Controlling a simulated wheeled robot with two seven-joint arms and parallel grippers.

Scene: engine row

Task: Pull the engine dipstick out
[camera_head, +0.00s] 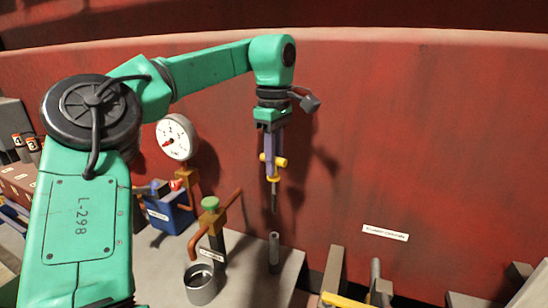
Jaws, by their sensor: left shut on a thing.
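The dipstick's thin dark rod points straight down below the handle. A grey upright tube (274,252) stands on the grey block below. The rod's tip appears above the tube's top, with a small gap between them. My right gripper is not in view.
A round white gauge (177,137), a blue box (171,214) and a copper pipe with a green cap (210,203) stand left of the tube. A grey open cup (200,284) is in front. A red wall (420,150) rises behind, with a white label (385,233).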

